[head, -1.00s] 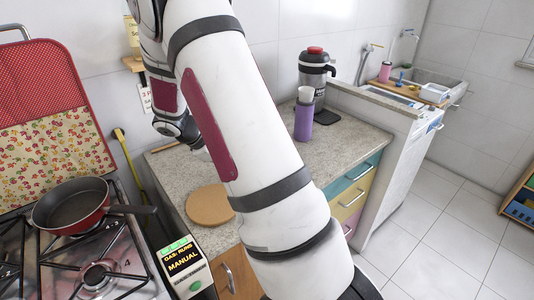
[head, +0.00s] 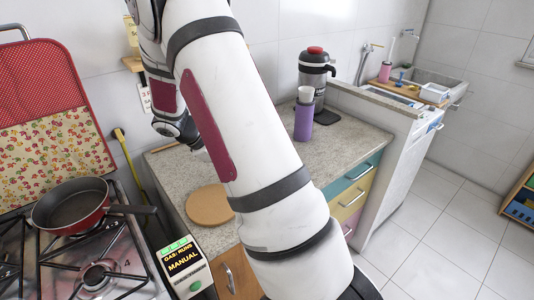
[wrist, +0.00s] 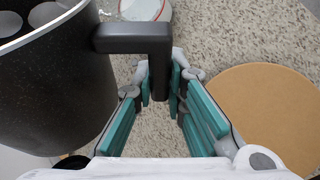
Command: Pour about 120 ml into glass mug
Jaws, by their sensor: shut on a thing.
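A large dark speckled jug (wrist: 55,85) with a pale rim fills the left of the wrist view. My gripper (wrist: 165,85) has its teal-padded fingers on either side of the jug's black handle (wrist: 135,38) and is shut on it. The jug's inside shows only at a corner, so its contents cannot be seen. A round, clear-looking thing with a pale and red rim (wrist: 146,8) is cut off at the top of the wrist view. It may be the glass mug, but I cannot tell.
A round cork mat (head: 209,204) lies on the speckled counter (head: 340,150), right of the gripper in the wrist view. A purple bottle (head: 303,122) and a dark red-topped flask (head: 315,72) stand further right. A red pan (head: 75,205) sits on the stove, left.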

